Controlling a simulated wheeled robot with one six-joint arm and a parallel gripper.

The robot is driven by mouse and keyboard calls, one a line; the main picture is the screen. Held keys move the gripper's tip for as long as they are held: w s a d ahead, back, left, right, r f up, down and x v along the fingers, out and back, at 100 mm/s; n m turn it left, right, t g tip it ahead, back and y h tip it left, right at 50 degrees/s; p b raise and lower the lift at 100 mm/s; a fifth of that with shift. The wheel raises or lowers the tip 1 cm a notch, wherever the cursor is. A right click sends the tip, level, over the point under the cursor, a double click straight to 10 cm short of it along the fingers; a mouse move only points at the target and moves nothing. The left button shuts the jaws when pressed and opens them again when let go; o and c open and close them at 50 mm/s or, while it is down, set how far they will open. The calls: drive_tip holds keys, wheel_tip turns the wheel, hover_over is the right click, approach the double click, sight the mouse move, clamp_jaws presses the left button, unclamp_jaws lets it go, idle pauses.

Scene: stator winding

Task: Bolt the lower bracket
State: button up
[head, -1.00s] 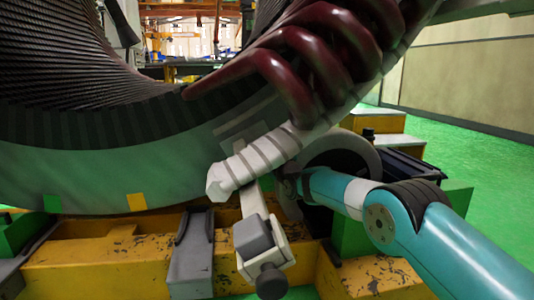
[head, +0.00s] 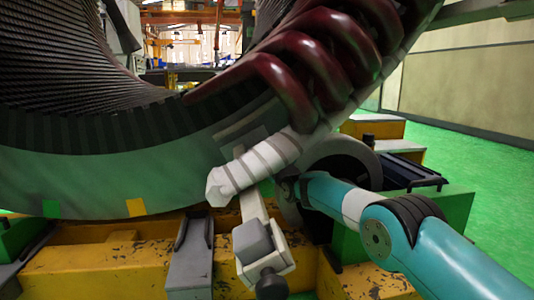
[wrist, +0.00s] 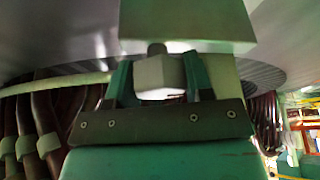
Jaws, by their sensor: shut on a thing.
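In the wrist view my gripper (wrist: 160,78) has its green fingers on either side of a grey hexagonal bolt head (wrist: 160,75), shut on it. The bolt's narrow end points up at a pale, flat bracket plate (wrist: 187,22) and appears to meet it; how deep it sits I cannot tell. In the head view a pale bracket arm (head: 252,205) with a grey block hangs below the white, ribbed piece (head: 255,172) at the stator's lower edge. There my gripper is hidden, and my teal arm reaches in from the right.
The large stator (head: 90,170) fills the upper left of the head view, with thick dark red coils (head: 300,70) above the bracket. Worn yellow supports (head: 100,270) and a green block (head: 455,210) crowd the space below. Green floor (head: 490,170) is open at the right.

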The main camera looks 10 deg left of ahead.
drive_tip(key=shift+m, duration=0.4)
drive_tip(key=m+t+h, duration=0.1)
drive_tip(key=m, duration=0.1)
drive_tip(key=m+t+p, duration=0.1)
drive_tip(key=m, duration=0.2)
drive_tip(key=shift+h, duration=0.4)
drive_tip(key=m+t+h+b, duration=0.1)
drive_tip(key=m+h, duration=0.1)
drive_tip(key=m, duration=0.2)
drive_tip(key=shift+f+m, duration=0.15)
drive_tip(key=shift+m, duration=0.15)
drive_tip(key=shift+m+t+h+b, duration=0.3)
drive_tip(key=shift+m+h+b, duration=0.25)
drive_tip(key=shift+m, duration=0.75)
drive_tip(key=shift+h, duration=0.25)
drive_tip(key=o, duration=0.9)
